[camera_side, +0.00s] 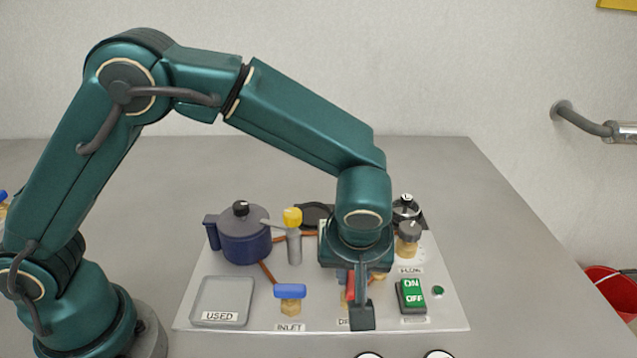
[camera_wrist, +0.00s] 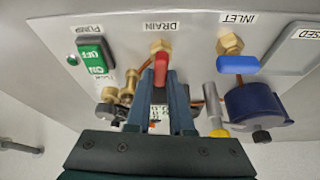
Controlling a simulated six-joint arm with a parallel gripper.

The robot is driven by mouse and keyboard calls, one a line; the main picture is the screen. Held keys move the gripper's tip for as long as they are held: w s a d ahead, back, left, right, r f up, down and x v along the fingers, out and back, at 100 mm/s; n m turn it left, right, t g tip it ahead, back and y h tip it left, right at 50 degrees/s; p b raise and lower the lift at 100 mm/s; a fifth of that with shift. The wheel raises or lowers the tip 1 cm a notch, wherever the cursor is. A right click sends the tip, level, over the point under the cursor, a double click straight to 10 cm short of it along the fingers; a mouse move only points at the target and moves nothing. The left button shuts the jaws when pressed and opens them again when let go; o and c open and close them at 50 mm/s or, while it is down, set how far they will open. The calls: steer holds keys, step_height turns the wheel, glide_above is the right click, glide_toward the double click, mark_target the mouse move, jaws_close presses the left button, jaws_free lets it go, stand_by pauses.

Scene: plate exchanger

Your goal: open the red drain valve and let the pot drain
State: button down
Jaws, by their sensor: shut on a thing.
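The red drain valve handle (camera_wrist: 161,66) sits on a brass body (camera_wrist: 160,46) under the DRAIN label in the wrist view. The handle points away from the label, crosswise to the blue inlet handle. My gripper (camera_wrist: 165,80) is shut on the red handle, one finger on each side. In the side view my gripper (camera_side: 362,312) hides most of the valve; only a bit of the red handle (camera_side: 350,284) shows. A dark blue lidded pot (camera_side: 241,240) stands at the back left of the panel. Its inside and any liquid are hidden.
The blue-handled inlet valve (camera_side: 290,292) is left of my gripper. An empty USED tray (camera_side: 222,300) lies farther left. The green ON/OFF pump switch (camera_side: 412,296) is close on the right. A yellow-topped grey post (camera_side: 293,240) stands beside the pot.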

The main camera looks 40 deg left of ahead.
mark_target(353, 293)
steer(key=shift+n, duration=0.6)
steer(key=shift+y, duration=0.3)
steer(key=c, duration=0.8)
jaws_free()
steer(key=shift+g, duration=0.3)
steer(key=shift+v, duration=2.55)
